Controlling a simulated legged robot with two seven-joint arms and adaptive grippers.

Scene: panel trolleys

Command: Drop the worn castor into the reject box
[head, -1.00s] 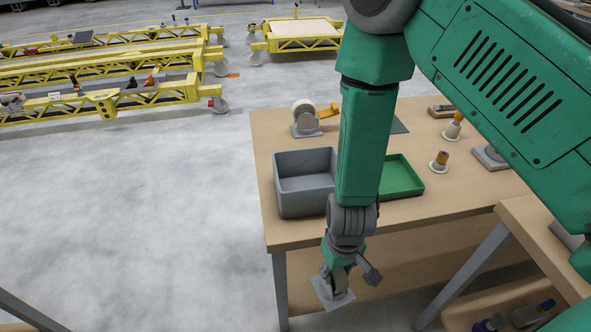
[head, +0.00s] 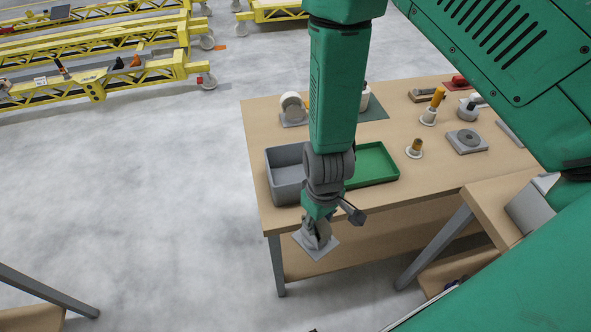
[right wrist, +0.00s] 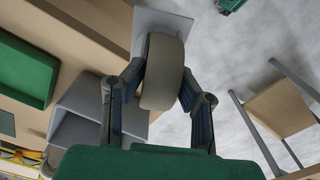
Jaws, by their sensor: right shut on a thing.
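My right gripper (head: 320,224) is shut on a castor with a grey wheel and a flat square mounting plate (head: 314,247). It holds the castor in the air, just in front of the workbench's near edge. In the right wrist view the wheel (right wrist: 163,70) sits between both fingers, with the plate beyond it. A grey open box (head: 283,184), apparently the reject box, stands at the bench's near left corner. The castor is outside it, nearer to me and slightly right. The box also shows in the wrist view (right wrist: 75,128). My forearm hides its right side. My left gripper is not in view.
A green tray (head: 372,164) lies right of the box. Another castor (head: 292,106) stands behind it. Several small parts and tools are on the workbench (head: 420,178). A second table (head: 500,207) is at right. Yellow trolleys (head: 95,82) stand far left; floor between is clear.

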